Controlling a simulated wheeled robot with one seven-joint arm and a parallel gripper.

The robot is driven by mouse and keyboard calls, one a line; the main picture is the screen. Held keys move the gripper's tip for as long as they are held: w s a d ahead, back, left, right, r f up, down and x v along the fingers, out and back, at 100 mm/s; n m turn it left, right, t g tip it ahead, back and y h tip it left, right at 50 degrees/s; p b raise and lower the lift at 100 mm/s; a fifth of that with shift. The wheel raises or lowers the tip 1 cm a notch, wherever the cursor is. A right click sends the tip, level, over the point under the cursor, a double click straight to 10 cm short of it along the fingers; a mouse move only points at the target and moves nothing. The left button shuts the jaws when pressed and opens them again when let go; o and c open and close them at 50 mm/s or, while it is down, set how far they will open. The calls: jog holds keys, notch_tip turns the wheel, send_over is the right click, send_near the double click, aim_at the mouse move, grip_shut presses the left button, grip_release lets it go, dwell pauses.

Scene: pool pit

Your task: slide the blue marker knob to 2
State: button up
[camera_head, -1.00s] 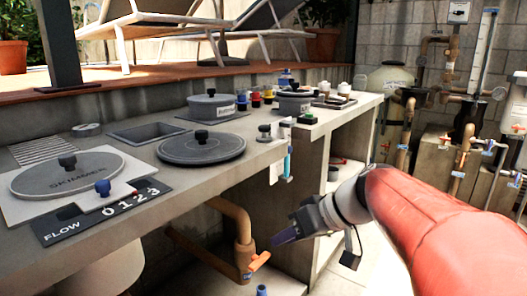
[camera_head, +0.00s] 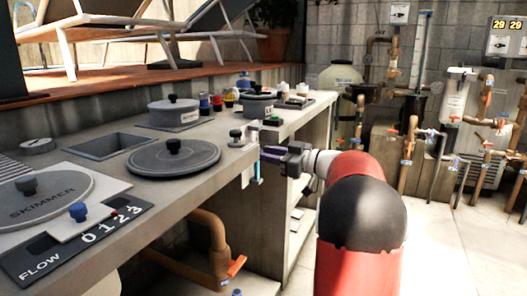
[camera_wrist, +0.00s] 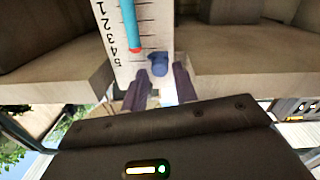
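A white scale plate with numerals 1 to 5 (camera_wrist: 118,60) fills the upper middle of the wrist view. It carries a blue tube with a red end (camera_wrist: 130,25). A small blue knob (camera_wrist: 158,64) sits on it beside the 4 and 5 end. My gripper (camera_wrist: 161,78) is open, its fingers apart on either side just short of the knob, with no clear contact. In the head view my gripper (camera_head: 268,153) is at the counter's front edge by this plate.
The stone counter (camera_head: 110,178) holds a dark round lid (camera_head: 173,158), a square opening and small coloured pots. An orange-handled valve (camera_head: 236,266) is below its edge. The pipes and filter at right stand well apart. Open floor lies to the right.

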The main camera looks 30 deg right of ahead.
jog(key=shift+x, duration=0.9)
grip_shut()
